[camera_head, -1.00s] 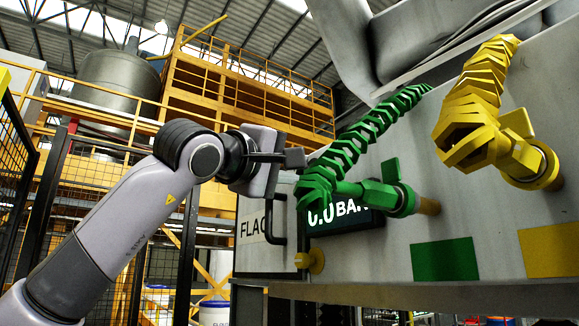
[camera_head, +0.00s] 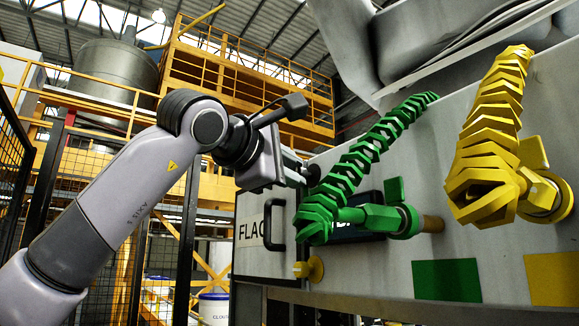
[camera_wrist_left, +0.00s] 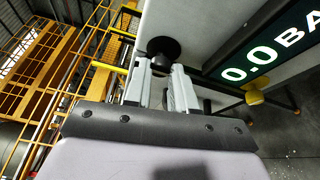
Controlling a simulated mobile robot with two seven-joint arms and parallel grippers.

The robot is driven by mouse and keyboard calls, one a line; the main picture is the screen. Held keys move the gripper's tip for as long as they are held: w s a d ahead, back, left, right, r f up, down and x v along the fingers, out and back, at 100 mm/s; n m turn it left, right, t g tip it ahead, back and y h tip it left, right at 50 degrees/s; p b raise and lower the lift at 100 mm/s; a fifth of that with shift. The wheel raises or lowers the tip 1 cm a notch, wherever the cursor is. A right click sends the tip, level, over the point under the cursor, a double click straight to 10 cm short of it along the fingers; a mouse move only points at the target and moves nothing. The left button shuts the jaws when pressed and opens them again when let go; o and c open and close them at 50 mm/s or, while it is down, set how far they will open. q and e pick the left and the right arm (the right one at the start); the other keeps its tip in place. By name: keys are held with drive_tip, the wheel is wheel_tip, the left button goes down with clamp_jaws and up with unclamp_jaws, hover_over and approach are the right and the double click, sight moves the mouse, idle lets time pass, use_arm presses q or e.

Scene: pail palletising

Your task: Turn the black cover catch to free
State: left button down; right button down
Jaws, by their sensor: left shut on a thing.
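The black cover catch (camera_wrist_left: 163,46) is a round dark knob on the pale panel, at the top middle of the left wrist view. My left gripper (camera_wrist_left: 162,68) has its two grey fingers shut on the catch's narrower black part. In the head view my left gripper (camera_head: 299,170) reaches the panel above the FLAG-lettered cover (camera_head: 250,237) with its black handle (camera_head: 270,228). The catch is mostly hidden there by the fingers and the green hose, so I cannot tell its turn angle. My right gripper is in neither view.
A green hose (camera_head: 350,170) with a green coupling (camera_head: 385,219) hangs close right of my left gripper. A yellow hose (camera_head: 488,140) is farther right. A pressure display (camera_wrist_left: 265,55) sits beside the catch. A yellow knob (camera_head: 310,269) is at the cover's lower right.

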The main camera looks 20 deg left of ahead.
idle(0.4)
use_arm(q)
drive_tip(key=c, duration=0.9)
unclamp_jaws()
drive_tip(key=shift+c, duration=0.2)
drive_tip(key=b+v, duration=0.2)
drive_tip(key=v, duration=0.5)
